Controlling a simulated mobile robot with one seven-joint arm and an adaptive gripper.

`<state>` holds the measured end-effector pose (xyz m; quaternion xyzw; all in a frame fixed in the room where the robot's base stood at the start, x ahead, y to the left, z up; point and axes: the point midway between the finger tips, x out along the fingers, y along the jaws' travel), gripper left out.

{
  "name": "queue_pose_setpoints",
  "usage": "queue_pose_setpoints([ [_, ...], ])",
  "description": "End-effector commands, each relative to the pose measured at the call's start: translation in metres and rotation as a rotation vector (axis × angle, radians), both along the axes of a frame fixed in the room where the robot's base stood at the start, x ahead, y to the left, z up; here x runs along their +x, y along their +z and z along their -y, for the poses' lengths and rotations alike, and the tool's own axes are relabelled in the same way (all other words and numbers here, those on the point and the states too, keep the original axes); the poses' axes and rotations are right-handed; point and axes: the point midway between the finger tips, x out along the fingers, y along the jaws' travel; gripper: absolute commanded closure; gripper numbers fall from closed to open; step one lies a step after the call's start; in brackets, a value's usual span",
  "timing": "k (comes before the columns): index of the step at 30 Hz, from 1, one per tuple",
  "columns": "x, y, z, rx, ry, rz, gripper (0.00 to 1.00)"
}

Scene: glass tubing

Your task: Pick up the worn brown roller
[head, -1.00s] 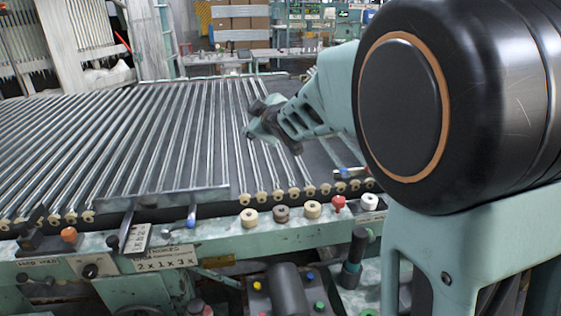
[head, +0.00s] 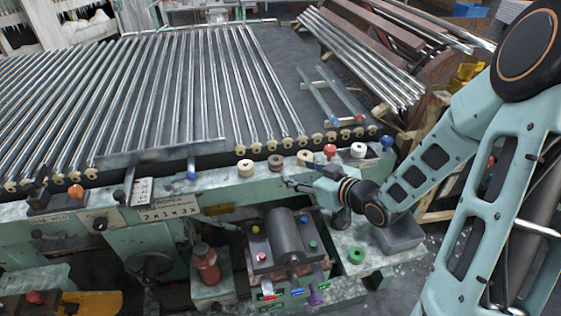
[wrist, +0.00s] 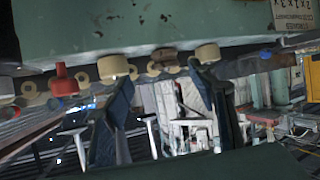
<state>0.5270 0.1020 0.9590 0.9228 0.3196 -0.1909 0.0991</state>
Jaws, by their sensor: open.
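The worn brown roller (head: 275,162) stands on the pale green rail at the front of the machine, between two cream rollers (head: 245,168) (head: 305,157). In the wrist view the brown roller (wrist: 163,56) appears between and beyond my fingertips, apart from them. My gripper (head: 303,176) is open and empty, in front of and slightly right of the brown roller in the head view. It also shows in the wrist view (wrist: 160,85), with its two dark fingers spread.
A red knob (head: 330,151), a white roller (head: 358,150) and a blue knob (head: 387,142) sit further right on the rail. Long glass tubes (head: 190,90) lie behind. Below stands a motor-like block (head: 284,236) with coloured buttons.

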Motion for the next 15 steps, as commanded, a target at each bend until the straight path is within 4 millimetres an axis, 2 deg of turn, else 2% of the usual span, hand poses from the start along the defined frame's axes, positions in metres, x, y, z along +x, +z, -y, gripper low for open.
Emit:
queue_pose_setpoints([
  [5, -0.011, 0.004, -0.003, 0.067, -0.006, -0.010, 0.48],
  [15, 0.023, -0.013, -0.032, 0.073, -0.004, -0.010, 0.48],
])
